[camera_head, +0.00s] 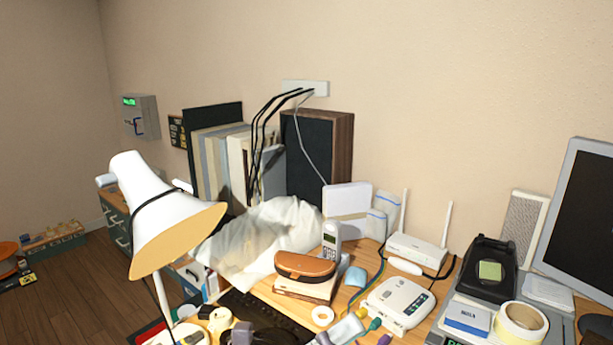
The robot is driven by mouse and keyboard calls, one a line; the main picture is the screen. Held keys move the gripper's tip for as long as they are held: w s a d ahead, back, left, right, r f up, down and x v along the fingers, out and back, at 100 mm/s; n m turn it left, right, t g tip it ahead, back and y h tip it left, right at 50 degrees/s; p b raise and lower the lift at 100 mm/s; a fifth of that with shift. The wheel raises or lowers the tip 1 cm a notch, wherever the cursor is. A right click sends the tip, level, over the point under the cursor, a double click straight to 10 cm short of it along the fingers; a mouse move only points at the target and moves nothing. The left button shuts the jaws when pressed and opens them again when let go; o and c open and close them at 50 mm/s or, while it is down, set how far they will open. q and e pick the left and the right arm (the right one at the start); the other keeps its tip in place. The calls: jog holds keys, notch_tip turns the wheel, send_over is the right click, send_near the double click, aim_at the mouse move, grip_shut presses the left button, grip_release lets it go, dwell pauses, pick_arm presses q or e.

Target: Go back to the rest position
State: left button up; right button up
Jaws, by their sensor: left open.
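My right gripper is not in view. A grey cordless handset (331,241) stands upright behind a brown case (305,265). A white phone-like base unit (398,301) lies flat on the wooden desk to the right of the case.
A white lamp (150,200) rises at the left. A black keyboard (270,315) lies at the front. A router (417,250), a dark device (487,265), a tape roll (521,322) and a monitor (585,215) crowd the right. Little desk is clear.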

pick_arm(q)
jog(key=w+a+f+n+t+y, duration=0.35)
jog(key=a+n+y, duration=0.2)
jog(key=n, duration=0.25)
jog(key=w+a+f+n+t+y, duration=0.2)
jog(key=a+n+t+y, duration=0.3)
jog(key=n, duration=0.3)
jog(key=w+a+f+n+t+y, duration=0.25)
jog(key=a+n+y, duration=0.25)
jog(key=n+y, duration=0.25)
jog(key=s+a+f+n+g+y, duration=0.35)
jog(key=a+f+n, duration=0.3)
jog(key=f, duration=0.35)
jog(key=s+a+f+n+g, duration=0.25)
jog(key=s+f+g, duration=0.35)
jog(key=s+f, duration=0.3)
jog(key=s+a+f+n+g, duration=0.1)
jog(key=s+f+n+g, duration=0.2)
jog(key=s+f+g, duration=0.6)
notch_tip(320, 180, down, 20)
jog(key=s+t+p, duration=0.1)
jog(key=s+p, duration=0.1)
jog(key=s, duration=0.1)
jog(key=s+a+f+p, duration=0.2)
jog(key=s+a+f, duration=0.1)
jog(key=s+f, duration=1.3)
jog(key=shift+s+g, duration=0.45)
jog(key=shift+s, duration=0.1)
